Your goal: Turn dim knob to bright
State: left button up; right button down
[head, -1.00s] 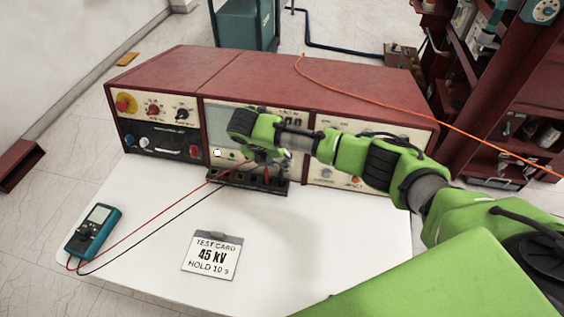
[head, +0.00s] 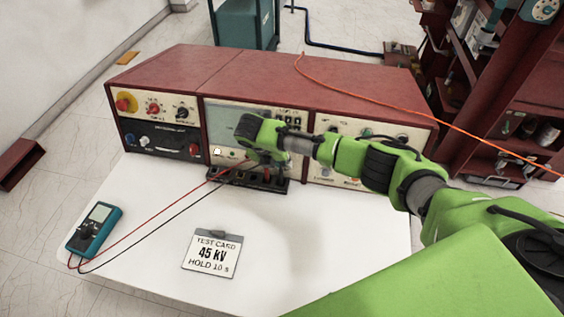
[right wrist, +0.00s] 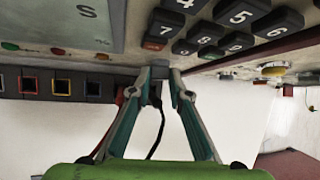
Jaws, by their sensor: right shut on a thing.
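The red console (head: 265,70) stands at the back of the white table, with its instrument panels facing me. My right gripper (head: 266,170) is at the lower part of the middle panel, and my wrist hides much of that panel. In the right wrist view its fingertips (right wrist: 163,78) close around a small grey knob (right wrist: 157,71) at the panel edge, beside the number keys. This fits the dim knob, but its marking and pointer are hidden. My left gripper is not in view.
A black terminal strip (head: 230,177) with red and black leads lies just below my right gripper. A teal multimeter (head: 94,230) and a test card (head: 212,254) lie on the table. An orange cable (head: 400,108) crosses the console top.

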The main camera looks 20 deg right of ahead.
jog(key=shift+s+d+m+t+y+p, duration=0.2)
jog(key=shift+m+t+y+p, duration=0.55)
jog(key=shift+y+p, duration=0.55)
jog(key=shift+s+d+m+t+y+p, duration=0.1)
jog(key=shift+d+m+t+y+p, duration=0.2)
jog(key=shift+m+t+y+p, duration=0.85)
jog(key=shift+n+p, duration=0.35)
jog(key=shift+n, duration=0.05)
jog(key=c, duration=1.9)
grip_release()
jog(key=shift+g, duration=0.3)
jog(key=shift+r, duration=0.1)
jog(key=v, duration=1.2)
